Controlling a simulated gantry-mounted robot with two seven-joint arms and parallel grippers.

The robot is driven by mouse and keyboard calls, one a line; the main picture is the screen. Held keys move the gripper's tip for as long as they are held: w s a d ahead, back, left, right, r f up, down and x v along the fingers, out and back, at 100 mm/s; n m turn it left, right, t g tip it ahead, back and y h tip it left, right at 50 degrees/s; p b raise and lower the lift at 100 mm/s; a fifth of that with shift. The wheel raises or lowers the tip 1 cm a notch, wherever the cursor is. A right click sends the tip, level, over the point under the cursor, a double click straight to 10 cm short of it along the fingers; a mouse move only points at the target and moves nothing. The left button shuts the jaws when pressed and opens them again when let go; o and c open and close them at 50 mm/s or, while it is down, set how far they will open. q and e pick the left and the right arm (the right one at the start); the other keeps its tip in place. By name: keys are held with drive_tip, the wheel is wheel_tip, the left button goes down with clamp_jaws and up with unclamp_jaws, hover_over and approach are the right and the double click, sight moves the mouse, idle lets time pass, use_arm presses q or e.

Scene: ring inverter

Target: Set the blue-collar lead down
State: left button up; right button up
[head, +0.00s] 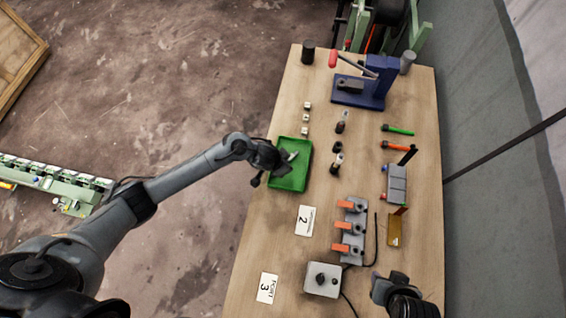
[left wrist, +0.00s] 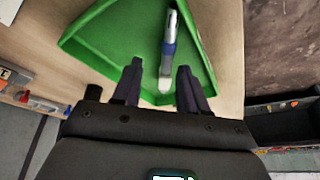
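The blue-collar lead (left wrist: 169,48) is a slim grey-white piece with a blue band and a pale tip. It lies in the green tray (left wrist: 108,35), pointing toward my left gripper. In the head view the tray (head: 287,182) is on the table's left edge, and a pale bit of the lead (head: 291,156) shows. My left gripper (left wrist: 161,70) is open, its fingertips on either side of the lead's near end with gaps visible. In the head view my left gripper (head: 272,160) is over the tray's left side. My right gripper (head: 390,287) is at the lower right; its fingers are unclear.
A grey block with orange levers (head: 353,235) and a grey box with a knob (head: 322,279) stand on the table's near part. A blue press (head: 365,90) stands at the far end. Small white cubes (head: 306,118) lie beyond the tray. White cards (head: 306,221) lie nearer.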

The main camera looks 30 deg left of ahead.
use_arm(q)
drive_tip(key=shift+r, duration=0.15)
drive_tip(key=p+v, duration=0.5)
drive_tip(key=v, duration=0.7)
drive_tip(key=s+d+r+t, duration=0.2)
drive_tip(key=s+d+r, duration=0.1)
drive_tip(key=s+d, duration=0.15)
drive_tip(key=s+a+r+n+g, duration=0.1)
drive_tip(key=s+a, duration=0.3)
drive_tip(key=s, duration=0.2)
drive_tip(key=s+a+r+n+g+y, duration=0.1)
drive_tip(key=s+a+r+n, duration=0.1)
drive_tip(key=s, duration=0.5)
drive_tip(key=shift+s+a+r+g, duration=0.2)
drive_tip(key=shift+a+r+g, duration=0.1)
drive_tip(key=shift+a, duration=0.6)
drive_tip(key=shift+r, duration=0.1)
wheel_tip(320, 180, up, 10)
drive_tip(key=p, duration=0.9)
drive_tip(key=shift+p, duration=0.35)
